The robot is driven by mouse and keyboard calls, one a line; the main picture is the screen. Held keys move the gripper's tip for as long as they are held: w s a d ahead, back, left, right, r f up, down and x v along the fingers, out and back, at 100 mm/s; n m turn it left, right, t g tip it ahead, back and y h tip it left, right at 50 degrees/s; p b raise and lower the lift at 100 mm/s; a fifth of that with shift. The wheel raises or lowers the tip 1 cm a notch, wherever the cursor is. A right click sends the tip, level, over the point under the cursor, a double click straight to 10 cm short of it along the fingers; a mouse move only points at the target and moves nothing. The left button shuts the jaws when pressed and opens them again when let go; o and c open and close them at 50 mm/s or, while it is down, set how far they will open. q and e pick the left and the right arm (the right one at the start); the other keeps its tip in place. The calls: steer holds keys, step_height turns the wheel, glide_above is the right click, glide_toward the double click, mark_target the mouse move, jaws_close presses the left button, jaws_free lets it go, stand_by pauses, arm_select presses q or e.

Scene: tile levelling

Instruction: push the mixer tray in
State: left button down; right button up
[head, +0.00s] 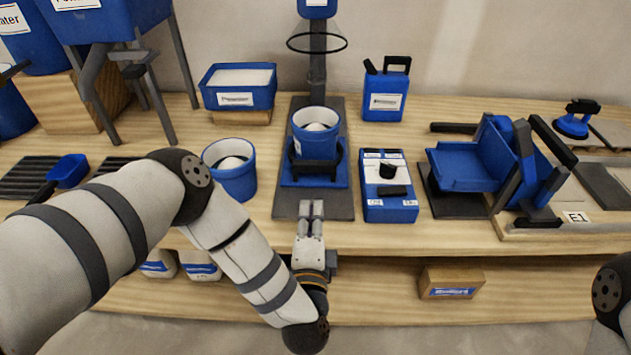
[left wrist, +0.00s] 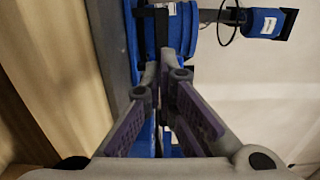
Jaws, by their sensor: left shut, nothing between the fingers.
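The mixer tray (head: 340,180) is a flat blue plate on the dark mixer base (head: 340,207). A blue bucket (head: 300,143) with pale contents stands upright on the tray, inside a dark holder ring (head: 316,173). My left gripper (head: 311,204) is shut and empty, in front of the tray over the base's front edge, pointing at the tray. In the left wrist view the fingers (left wrist: 178,110) hide much of the tray, and the bucket (left wrist: 182,35) shows beyond them. Whether the fingertips touch the tray I cannot tell. My right gripper is not in view.
A second blue bucket (head: 231,175) stands left of the mixer, close to my left arm. A blue control box (head: 390,190) with a dark knob is right of it. A blue jug (head: 386,90) stands behind.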

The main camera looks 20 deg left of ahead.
mark_target(314, 168)
arm_select(q)
steer(key=x, duration=0.6)
steer(key=b+x, duration=0.1)
steer(key=x, duration=0.2)
steer(key=shift+w+r, duration=0.25)
steer(key=shift+w, duration=0.05)
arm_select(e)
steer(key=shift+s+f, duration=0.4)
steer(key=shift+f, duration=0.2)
